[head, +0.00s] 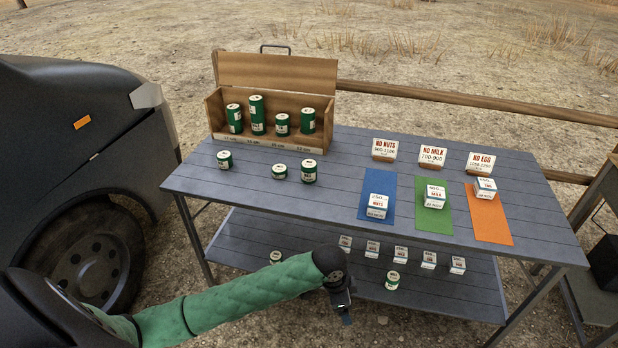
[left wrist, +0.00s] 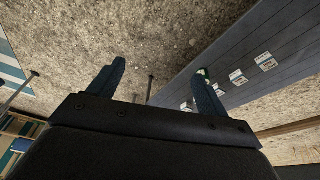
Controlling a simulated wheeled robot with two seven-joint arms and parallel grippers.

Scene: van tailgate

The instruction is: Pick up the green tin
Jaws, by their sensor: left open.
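Several green tins with white lids are in the head view. Four heights stand in the wooden box, such as a tall tin (head: 257,115). On the tabletop stand a left tin (head: 225,160), a low middle tin (head: 279,172) and a right tin (head: 309,171). On the lower shelf are one tin (head: 275,257) behind my arm and another tin (head: 392,281). My left gripper (head: 345,314) is open and empty in front of the lower shelf, left of that last tin. In the left wrist view its fingers (left wrist: 158,88) are spread, and a tin (left wrist: 203,72) shows partly behind the right finger.
The wooden box (head: 269,72) stands at the table's back left. White boxes sit on blue (head: 371,186), green (head: 446,217) and orange (head: 494,228) mats. More white boxes (head: 372,249) line the lower shelf (head: 450,293). The van (head: 70,150) is at left.

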